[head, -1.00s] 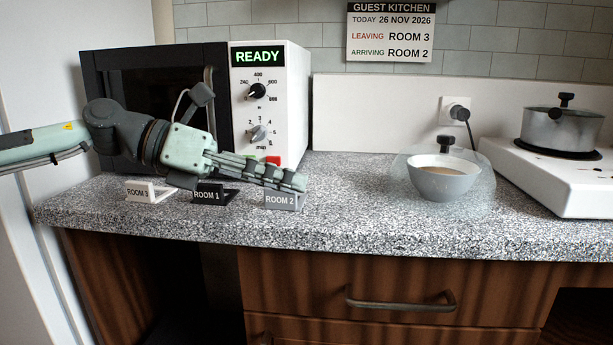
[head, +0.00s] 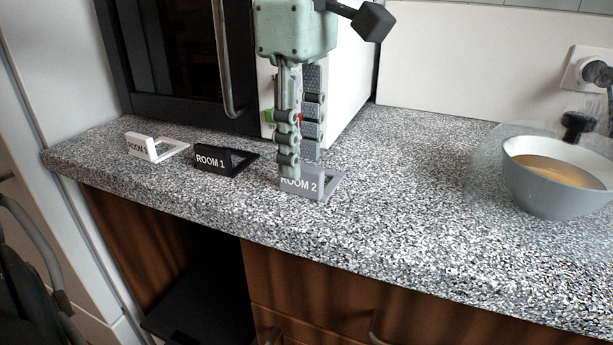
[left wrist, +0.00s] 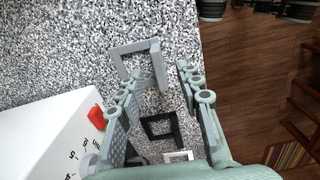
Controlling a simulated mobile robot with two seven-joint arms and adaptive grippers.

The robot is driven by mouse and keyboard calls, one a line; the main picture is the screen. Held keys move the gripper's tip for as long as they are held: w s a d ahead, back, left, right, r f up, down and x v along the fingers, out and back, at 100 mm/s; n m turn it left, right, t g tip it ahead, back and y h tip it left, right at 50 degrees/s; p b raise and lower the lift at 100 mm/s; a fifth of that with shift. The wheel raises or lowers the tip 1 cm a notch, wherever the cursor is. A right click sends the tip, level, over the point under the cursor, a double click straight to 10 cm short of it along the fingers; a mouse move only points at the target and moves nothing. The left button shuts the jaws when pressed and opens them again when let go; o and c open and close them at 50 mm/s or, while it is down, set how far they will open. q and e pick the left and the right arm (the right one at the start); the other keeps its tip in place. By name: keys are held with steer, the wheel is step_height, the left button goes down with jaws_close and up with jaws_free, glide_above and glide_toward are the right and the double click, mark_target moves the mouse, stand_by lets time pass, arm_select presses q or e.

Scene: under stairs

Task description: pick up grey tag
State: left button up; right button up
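The grey tag (head: 316,184), lettered ROOM 2, stands on the speckled counter in front of the microwave. It has an upright plate and a flat open frame foot. My left gripper (head: 301,163) points straight down over it, open. One finger hangs in front of the plate and hides its upper left part; the other is behind. In the left wrist view the grey tag's plate (left wrist: 158,66) lies between the spread fingertips (left wrist: 159,72), with gaps visible on both sides. My right gripper is not in view.
A black ROOM 1 tag (head: 226,161) and a white tag (head: 150,148) stand to the left. The microwave (head: 345,90) is close behind the gripper. A grey bowl (head: 545,190) of brown food is at right. Counter between tag and bowl is clear.

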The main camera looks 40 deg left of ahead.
arm_select(q)
steer(key=shift+f, duration=1.55)
steer(key=shift+c, duration=0.6)
jaws_close()
steer(key=shift+r, duration=0.1)
steer(key=shift+r, duration=0.5)
steer(key=r, duration=0.3)
steer(key=shift+s+r, duration=0.3)
steer(key=shift+s, duration=0.1)
steer(key=s+r, duration=0.6)
steer(key=s, duration=0.5)
steer(key=shift+a+r, duration=0.15)
steer(key=shift+a, duration=0.3)
